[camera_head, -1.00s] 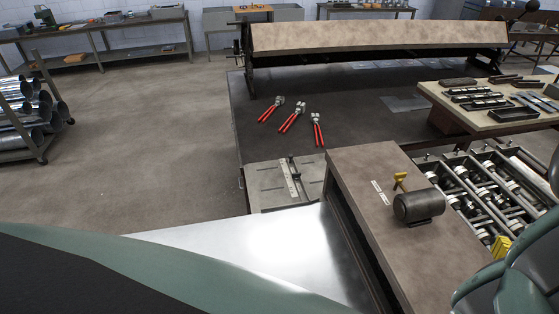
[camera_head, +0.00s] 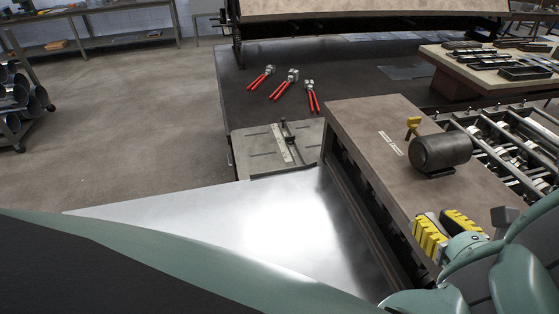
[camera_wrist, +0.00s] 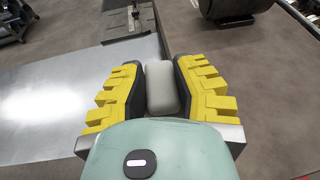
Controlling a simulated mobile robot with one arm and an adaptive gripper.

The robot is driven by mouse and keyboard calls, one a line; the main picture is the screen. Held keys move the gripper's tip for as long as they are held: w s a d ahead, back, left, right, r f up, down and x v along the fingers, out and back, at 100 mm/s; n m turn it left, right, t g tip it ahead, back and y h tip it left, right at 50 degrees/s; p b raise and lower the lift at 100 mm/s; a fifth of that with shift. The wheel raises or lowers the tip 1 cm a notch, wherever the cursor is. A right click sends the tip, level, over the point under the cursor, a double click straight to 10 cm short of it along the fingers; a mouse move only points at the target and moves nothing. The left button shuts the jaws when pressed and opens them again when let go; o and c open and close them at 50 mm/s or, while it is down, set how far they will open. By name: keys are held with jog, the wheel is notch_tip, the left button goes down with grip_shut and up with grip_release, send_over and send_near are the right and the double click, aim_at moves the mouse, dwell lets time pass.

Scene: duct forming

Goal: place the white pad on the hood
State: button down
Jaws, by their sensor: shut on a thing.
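The white pad (camera_wrist: 161,87) is a pale, rounded block between the yellow-toothed fingers of my gripper (camera_wrist: 160,92) in the wrist view. My gripper is shut on it. In the head view my gripper (camera_head: 447,232) is at the lower right, over the near part of the brown machine cover, which I take as the hood (camera_head: 372,125). The hood also fills much of the right side of the wrist view (camera_wrist: 265,85). The pad is not clearly seen in the head view. I cannot tell the gap between pad and hood.
A dark cylindrical motor (camera_head: 440,152) and a small yellow handle (camera_head: 413,124) stand on the hood. A shiny metal sheet (camera_head: 215,225) lies to its left. Exposed rollers (camera_head: 515,145) are to its right. Red-handled tools (camera_head: 285,85) lie on the dark table behind.

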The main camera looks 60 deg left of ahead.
jog(key=shift+s+a+f+n, duration=0.2)
jog(key=shift+s+a+n, duration=0.1)
jog(key=shift+a, duration=0.15)
jog(key=shift+w+a+g+b, duration=0.2)
jog(key=shift+g+b, duration=0.2)
jog(key=shift+b, duration=0.2)
jog(key=w+a, duration=0.1)
jog(key=w, duration=0.4)
jog(key=w+a+p, duration=0.1)
jog(key=w+a, duration=0.1)
jog(key=w, duration=0.2)
jog(key=w+a, duration=0.1)
jog(key=w, duration=0.4)
jog(key=shift+w+a+f+p, duration=0.15)
jog(key=shift+w+f+p, duration=0.15)
jog(key=shift+w+f, duration=0.1)
jog(key=shift+f, duration=1.85)
jog(key=shift+f, duration=0.15)
jog(key=c, duration=0.8)
grip_release()
jog(key=shift+c, duration=0.2)
